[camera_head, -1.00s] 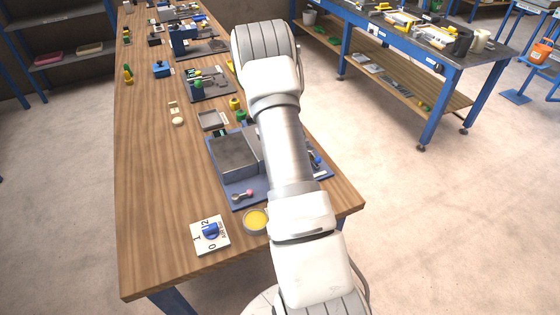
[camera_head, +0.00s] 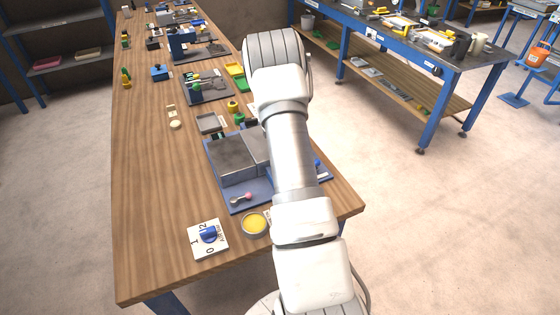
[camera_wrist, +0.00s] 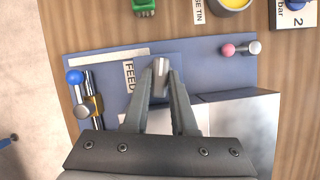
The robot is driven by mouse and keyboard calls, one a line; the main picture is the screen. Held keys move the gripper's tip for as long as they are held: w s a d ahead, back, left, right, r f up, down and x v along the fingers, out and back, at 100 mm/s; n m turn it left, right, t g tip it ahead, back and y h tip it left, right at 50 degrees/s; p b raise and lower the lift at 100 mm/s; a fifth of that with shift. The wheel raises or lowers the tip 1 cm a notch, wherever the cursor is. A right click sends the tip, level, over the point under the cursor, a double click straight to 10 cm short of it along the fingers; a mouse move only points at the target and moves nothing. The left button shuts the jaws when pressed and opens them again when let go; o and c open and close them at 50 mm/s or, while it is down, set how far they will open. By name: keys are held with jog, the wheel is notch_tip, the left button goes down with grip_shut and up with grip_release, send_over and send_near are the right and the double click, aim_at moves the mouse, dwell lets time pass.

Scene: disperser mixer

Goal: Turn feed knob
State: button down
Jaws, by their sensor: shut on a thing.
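The feed knob (camera_wrist: 161,66) is a small silver-grey piece on a blue-grey block in the wrist view, beside a white label reading FEED (camera_wrist: 130,76). My gripper (camera_wrist: 160,74) has its two fingers close together around the knob, shut on it. The fingertips hide part of the knob, and I cannot tell its angle. The blue base plate (camera_wrist: 105,58) lies around it and also shows in the head view (camera_head: 237,199). In the head view my arm hides the gripper and the knob.
In the wrist view, a blue-ball lever and brass piece (camera_wrist: 90,98) stand left of the fingers. A grey metal block (camera_wrist: 243,118) is close on the right. A pink-ended lever (camera_wrist: 240,49) and yellow-filled tin (camera_wrist: 232,3) lie beyond. Bare tabletop (camera_head: 150,190) is at left in the head view.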

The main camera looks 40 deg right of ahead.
dwell(0.3)
jog(key=c, duration=0.7)
grip_release()
jog(key=shift+v, duration=8.65)
